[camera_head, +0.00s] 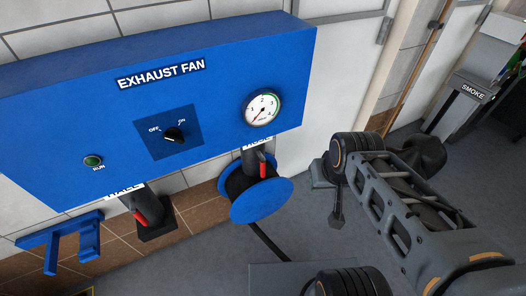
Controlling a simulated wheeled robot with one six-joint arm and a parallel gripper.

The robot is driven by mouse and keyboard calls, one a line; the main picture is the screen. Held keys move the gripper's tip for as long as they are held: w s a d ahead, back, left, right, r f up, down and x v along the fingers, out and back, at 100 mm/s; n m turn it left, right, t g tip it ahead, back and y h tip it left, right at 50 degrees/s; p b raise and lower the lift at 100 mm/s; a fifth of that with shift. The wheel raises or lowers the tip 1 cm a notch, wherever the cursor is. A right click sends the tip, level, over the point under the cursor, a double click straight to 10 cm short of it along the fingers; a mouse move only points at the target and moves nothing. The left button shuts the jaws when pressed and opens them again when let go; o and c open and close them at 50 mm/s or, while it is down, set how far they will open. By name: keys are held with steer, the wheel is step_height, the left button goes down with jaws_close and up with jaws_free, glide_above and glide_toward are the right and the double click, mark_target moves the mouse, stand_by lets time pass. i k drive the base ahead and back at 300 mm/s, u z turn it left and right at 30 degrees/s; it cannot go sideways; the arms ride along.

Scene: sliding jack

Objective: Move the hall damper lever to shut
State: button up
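Two red levers sit on dark pipes below the blue exhaust fan panel (60,150). The left red lever (140,217) is under a white label (125,190) that is partly cut off and reads like "WALL" or "HALL". The right red lever (262,167) is under another partly hidden label (257,143), above a round blue reel. Both levers look tilted, and I cannot tell their open or shut marks. My arm is at the right, clear of both levers. A dark part hangs below its near joint; I cannot tell whether it is my gripper or its finger state.
The panel carries an OFF/ON knob (174,135), a green RUN lamp (93,161) and a gauge (262,109). The blue reel (262,203) stands out below. A blue bracket (62,238) is at lower left. Grey floor lies in front.

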mark_target(136, 213)
steer(key=u, duration=3.15)
steer(key=k, duration=0.5)
steer(key=z, duration=0.3)
steer(key=i, duration=0.4)
steer(key=u, duration=0.05)
